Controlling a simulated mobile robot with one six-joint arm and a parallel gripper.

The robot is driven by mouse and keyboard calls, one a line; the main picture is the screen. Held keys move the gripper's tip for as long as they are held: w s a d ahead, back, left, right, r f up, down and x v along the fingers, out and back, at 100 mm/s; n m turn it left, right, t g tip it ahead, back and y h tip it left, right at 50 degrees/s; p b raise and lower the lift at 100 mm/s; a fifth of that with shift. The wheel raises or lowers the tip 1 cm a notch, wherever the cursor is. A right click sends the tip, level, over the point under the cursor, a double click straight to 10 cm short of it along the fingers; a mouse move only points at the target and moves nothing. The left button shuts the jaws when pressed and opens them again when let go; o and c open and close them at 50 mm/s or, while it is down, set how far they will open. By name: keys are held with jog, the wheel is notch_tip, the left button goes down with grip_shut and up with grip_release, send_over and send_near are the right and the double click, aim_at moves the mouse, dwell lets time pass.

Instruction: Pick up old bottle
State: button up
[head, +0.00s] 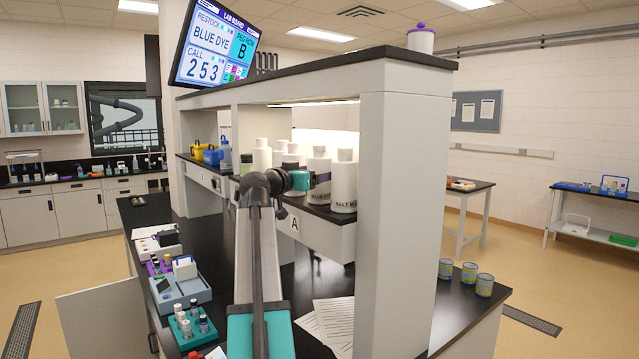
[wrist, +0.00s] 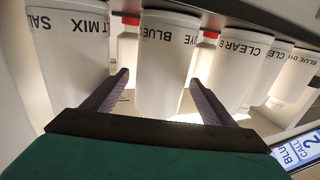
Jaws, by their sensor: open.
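A row of white bottles stands on the raised shelf in the head view. The front one is labelled SALT MIX (head: 344,182), and beside it is a BLUE DYE bottle (head: 319,166). My gripper (wrist: 159,77) is open at the shelf; in the wrist view its fingers lie on either side of the BLUE DYE bottle (wrist: 165,55), with gaps visible. The SALT MIX bottle (wrist: 65,70) stands to the left and a bottle marked CLEAR (wrist: 238,62) to the right. No label says which bottle is old.
Another BLUE DYE bottle (wrist: 297,75) stands farther right in the wrist view. A wide post (head: 395,200) stands right of the shelf. A lab board (head: 217,45) reads "RESTOCK BLUE DYE" and "PEG ROW B". Papers (head: 328,325) and a teal rack (head: 193,325) lie on the black bench.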

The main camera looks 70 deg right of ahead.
jog(key=shift+x, duration=0.75)
jog(key=c, duration=1.4)
